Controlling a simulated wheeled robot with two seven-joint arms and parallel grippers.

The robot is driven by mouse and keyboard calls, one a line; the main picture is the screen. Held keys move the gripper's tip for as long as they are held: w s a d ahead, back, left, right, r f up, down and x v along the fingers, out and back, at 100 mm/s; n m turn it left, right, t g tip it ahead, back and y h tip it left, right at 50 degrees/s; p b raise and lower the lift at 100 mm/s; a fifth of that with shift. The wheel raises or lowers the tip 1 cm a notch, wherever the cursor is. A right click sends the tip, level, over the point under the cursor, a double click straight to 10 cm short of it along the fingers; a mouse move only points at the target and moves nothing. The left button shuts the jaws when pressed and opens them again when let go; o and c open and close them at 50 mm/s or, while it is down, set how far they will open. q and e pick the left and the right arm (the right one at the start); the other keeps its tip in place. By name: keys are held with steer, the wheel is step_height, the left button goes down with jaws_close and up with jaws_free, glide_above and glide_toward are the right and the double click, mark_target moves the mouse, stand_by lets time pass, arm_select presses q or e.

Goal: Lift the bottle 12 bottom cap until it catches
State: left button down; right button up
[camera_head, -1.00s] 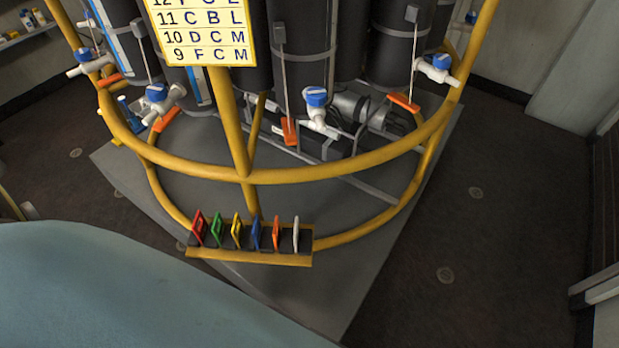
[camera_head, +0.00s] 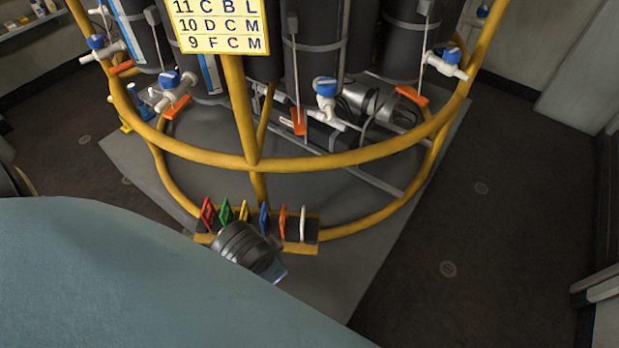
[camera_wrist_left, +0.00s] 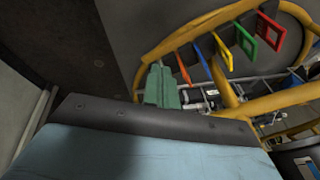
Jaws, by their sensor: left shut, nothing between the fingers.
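Several dark bottles (camera_head: 315,60) hang in a yellow ring frame in the head view. White valves with blue tops (camera_head: 325,88) and orange flaps (camera_head: 299,122) on thin rods show at their lower ends. No readable number marks which one is bottle 12, and its bottom cap cannot be singled out. A dark round part of my left arm shows in front of the tag rack in the head view. In the left wrist view my left gripper (camera_wrist_left: 161,68) has its green fingers together, empty, pointing toward the frame's lower ring. My right gripper is not in view.
A yellow rack (camera_head: 305,248) with several coloured tags sits on the lower ring. The yellow upper ring (camera_head: 300,165) and post (camera_head: 238,110) stand before the bottles. A letter chart (camera_head: 220,27) hangs on the post. The floor at right is clear.

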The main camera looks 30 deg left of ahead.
arm_select(q)
steer(key=w+a+r+m+t+y, duration=0.25)
steer(key=w+a+m+y, duration=0.25)
steer(key=w+m+y, duration=0.45)
steer(key=w+d+r+m+t, duration=0.35)
steer(key=w+m+t, duration=0.5)
steer(key=m, duration=0.65)
steer(key=shift+g+y, duration=0.4)
steer(key=shift+y, duration=0.05)
steer(key=shift+b+x, duration=1.55)
steer(key=shift+x, duration=4.4)
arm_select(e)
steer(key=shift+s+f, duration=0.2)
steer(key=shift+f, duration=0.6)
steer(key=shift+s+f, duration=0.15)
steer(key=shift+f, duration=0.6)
arm_select(q)
steer(key=shift+w+d, duration=0.15)
steer(key=shift+d, duration=0.05)
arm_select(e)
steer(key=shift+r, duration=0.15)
